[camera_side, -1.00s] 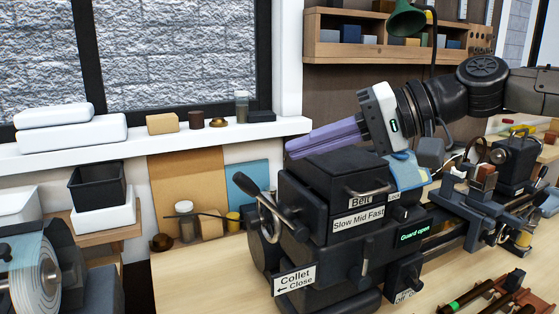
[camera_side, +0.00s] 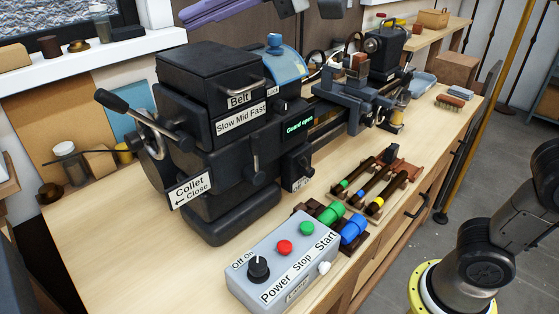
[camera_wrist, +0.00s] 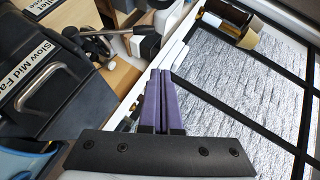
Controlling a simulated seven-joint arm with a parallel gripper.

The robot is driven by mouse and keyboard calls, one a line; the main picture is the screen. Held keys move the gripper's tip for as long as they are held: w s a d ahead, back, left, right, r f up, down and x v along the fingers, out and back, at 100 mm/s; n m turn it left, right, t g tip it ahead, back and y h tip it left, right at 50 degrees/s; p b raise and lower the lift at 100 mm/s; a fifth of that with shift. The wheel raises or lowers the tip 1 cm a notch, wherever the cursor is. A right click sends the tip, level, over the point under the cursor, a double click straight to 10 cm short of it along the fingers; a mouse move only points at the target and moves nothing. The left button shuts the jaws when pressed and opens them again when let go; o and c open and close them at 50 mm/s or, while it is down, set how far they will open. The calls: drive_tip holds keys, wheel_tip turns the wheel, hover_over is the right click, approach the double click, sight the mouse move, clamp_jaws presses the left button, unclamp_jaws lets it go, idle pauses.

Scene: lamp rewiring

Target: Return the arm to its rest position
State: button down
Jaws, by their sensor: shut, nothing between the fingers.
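My gripper (camera_side: 187,17) has two long purple fingers lying together, with nothing between them. It shows at the top edge of the side view, above and behind the black lathe headstock (camera_side: 225,75), apart from it. Most of my arm above it is out of frame. In the wrist view the shut fingers (camera_wrist: 160,74) point up the picture, towards the window sill. The headstock's handle and "Slow Mid Fast" label show at the left there. The lathe's display reads "Guard open".
Several tools with coloured bands lie in a brown rack (camera_side: 375,188). The white sill (camera_side: 80,62) holds small items. Bare bench (camera_side: 110,250) shows at the front left.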

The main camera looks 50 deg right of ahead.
drive_tip(key=s+d+f+n+g+h, duration=0.1)
drive_tip(key=s+d+f+h, duration=0.4)
drive_tip(key=s+d+f, duration=0.6)
drive_tip(key=s+d+f+n+g+h, duration=0.2)
drive_tip(key=s+d+f+h, duration=0.3)
drive_tip(key=s+d+f, duration=0.6)
wheel_tip(320, 180, down, 5)
drive_tip(key=shift+d+r+n, duration=0.1)
drive_tip(key=shift+d+n, duration=0.2)
drive_tip(key=shift+n, duration=0.4)
drive_tip(key=c, duration=1.5)
unclamp_jaws()
drive_tip(key=shift+c, duration=0.2)
